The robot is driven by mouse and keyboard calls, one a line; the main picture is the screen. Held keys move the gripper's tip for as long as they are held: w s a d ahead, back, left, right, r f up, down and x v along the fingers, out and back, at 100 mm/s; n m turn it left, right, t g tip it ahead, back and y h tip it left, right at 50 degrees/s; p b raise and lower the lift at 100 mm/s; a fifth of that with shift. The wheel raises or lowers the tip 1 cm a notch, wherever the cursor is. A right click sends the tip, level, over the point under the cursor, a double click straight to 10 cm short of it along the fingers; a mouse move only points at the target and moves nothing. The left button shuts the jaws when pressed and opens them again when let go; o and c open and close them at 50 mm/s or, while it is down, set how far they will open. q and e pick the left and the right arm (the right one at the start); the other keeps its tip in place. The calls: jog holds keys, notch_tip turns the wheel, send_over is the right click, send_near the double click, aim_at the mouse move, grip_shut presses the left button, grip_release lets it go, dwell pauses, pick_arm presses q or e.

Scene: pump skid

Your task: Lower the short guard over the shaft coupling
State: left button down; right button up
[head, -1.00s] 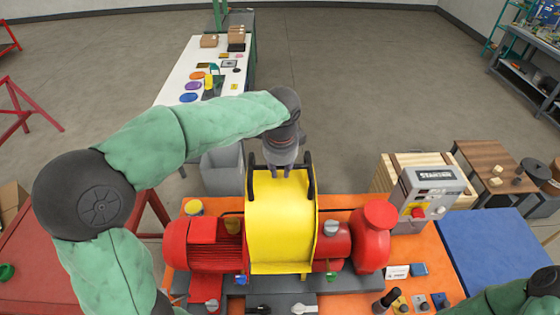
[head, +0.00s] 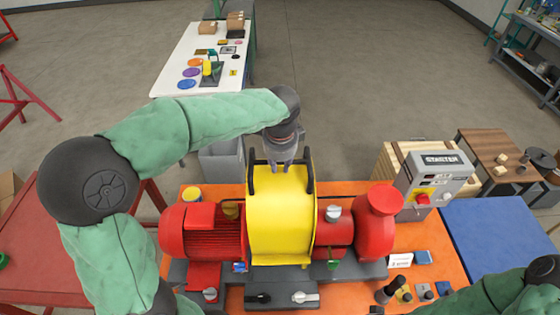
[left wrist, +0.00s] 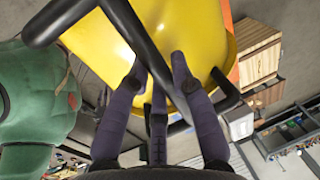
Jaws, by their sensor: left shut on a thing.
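The yellow curved guard (head: 280,225), with black bar handles on top, stands between the red motor (head: 200,230) on the left and the red pump (head: 375,228) on the right. My left gripper (head: 287,165) is over the top of the guard, shut on it at a black handle bar. In the left wrist view the dark fingers (left wrist: 160,70) close around a black bar (left wrist: 140,45) in front of the yellow shell. The shaft coupling is hidden behind the guard. I cannot tell whether the guard touches the grey base (head: 345,270). My right gripper is out of view.
The grey starter box (head: 435,182) stands right of the pump. Small knobs and tools (head: 410,292) lie at the orange bench's front right. A blue mat (head: 500,240) lies at right. A grey bin (head: 222,160) stands behind the motor.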

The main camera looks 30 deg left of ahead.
aim_at(280, 185)
pick_arm(q)
jog(key=shift+w+f+b, duration=0.1)
jog(key=shift+f+b, duration=3.15)
jog(key=shift+f, duration=1.15)
notch_tip(280, 185, down, 10)
jog(key=b, duration=0.7)
jog(key=shift+f+b, duration=0.3)
jog(key=shift+f, duration=0.2)
jog(key=c, duration=1)
grip_release()
jog(key=shift+f, duration=0.15)
jog(key=r, duration=0.4)
jog(key=s+r, duration=0.1)
jog(key=r, duration=0.3)
jog(key=s+d+r, duration=0.1)
jog(key=r, duration=0.3)
jog(key=shift+s+d, duration=0.1)
